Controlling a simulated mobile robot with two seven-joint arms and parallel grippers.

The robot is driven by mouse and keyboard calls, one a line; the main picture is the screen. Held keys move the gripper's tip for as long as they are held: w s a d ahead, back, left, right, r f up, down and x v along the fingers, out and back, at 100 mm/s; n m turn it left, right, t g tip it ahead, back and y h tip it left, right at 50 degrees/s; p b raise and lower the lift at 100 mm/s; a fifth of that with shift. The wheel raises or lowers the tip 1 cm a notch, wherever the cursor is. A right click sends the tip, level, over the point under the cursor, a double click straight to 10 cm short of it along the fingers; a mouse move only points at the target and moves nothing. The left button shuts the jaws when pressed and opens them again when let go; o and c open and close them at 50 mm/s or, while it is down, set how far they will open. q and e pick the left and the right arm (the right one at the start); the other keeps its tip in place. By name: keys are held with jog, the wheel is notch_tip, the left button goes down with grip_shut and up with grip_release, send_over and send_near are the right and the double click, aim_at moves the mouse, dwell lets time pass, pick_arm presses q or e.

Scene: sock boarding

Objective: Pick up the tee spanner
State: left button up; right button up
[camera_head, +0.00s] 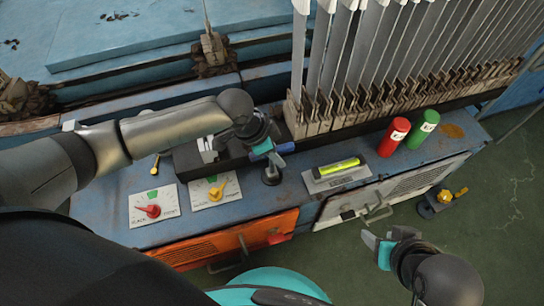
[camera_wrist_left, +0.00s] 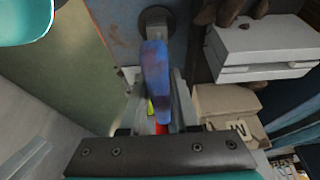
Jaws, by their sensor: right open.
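The tee spanner, with a worn blue handle (camera_head: 273,148), stands upright on a dark round foot (camera_head: 271,175) on the blue bench top. My left gripper (camera_head: 276,146) is at the handle. In the left wrist view the spanner's blue handle (camera_wrist_left: 156,75) lies between the two fingers of my left gripper (camera_wrist_left: 158,95), with a finger close on each side. I cannot tell whether they press on it. My right gripper (camera_head: 379,246) is open and empty, apart from the spanner, low at the right over the floor.
A spirit level with a yellow-green vial (camera_head: 338,168) lies right of the spanner. Red (camera_head: 393,137) and green (camera_head: 422,129) cans stand further right. Dial plates (camera_head: 153,206) sit at the left. A row of upright metal boards (camera_head: 380,60) stands behind. Yellow valve (camera_head: 446,194) is near the floor.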

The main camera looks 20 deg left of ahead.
pick_arm(q)
grip_shut()
dwell(0.9)
